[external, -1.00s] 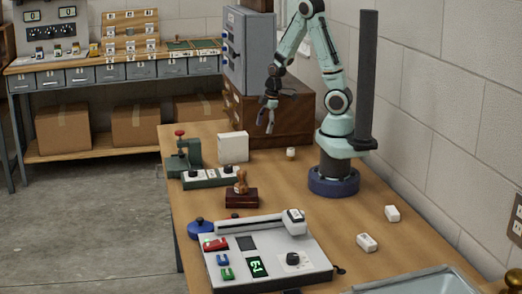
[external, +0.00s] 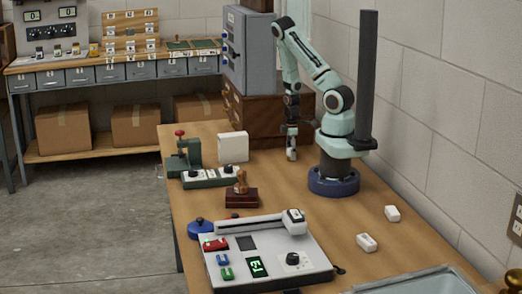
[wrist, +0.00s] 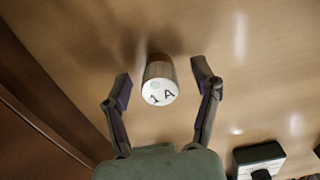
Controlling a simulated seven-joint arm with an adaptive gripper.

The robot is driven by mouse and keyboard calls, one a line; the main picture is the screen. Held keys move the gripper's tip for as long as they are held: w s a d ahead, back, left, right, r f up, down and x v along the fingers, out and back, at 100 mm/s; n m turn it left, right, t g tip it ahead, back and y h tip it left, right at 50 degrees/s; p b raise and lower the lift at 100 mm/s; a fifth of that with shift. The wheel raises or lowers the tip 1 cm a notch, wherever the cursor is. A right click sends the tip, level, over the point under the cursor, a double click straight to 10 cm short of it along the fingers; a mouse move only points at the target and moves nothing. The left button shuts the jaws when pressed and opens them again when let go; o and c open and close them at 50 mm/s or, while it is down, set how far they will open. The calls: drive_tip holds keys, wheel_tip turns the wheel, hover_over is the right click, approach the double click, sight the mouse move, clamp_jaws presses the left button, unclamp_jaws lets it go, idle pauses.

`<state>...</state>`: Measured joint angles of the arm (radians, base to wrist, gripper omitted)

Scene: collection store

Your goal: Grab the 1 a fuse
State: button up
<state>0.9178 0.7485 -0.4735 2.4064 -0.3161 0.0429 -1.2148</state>
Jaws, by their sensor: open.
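The 1 A fuse (wrist: 160,88) is a small upright cylinder with a white top marked "1 A" and a metallic-looking side in the wrist view. It stands on the wooden table. My gripper (wrist: 161,87) is open, with one finger on each side of the fuse and a gap visible on both sides. In the external view my gripper (external: 291,152) points down at the tabletop near the brown cabinet, and it hides most of the fuse there.
The brown drawer cabinet (external: 265,118) stands close behind my gripper. A white box (external: 233,148) and a green press (external: 185,155) are to the left. Two white blocks (external: 392,213) (external: 366,242) lie toward the right front. A grey device (external: 265,250) stands in front.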

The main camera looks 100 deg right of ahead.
clamp_jaws()
drive_tip(key=shift+r, duration=0.15)
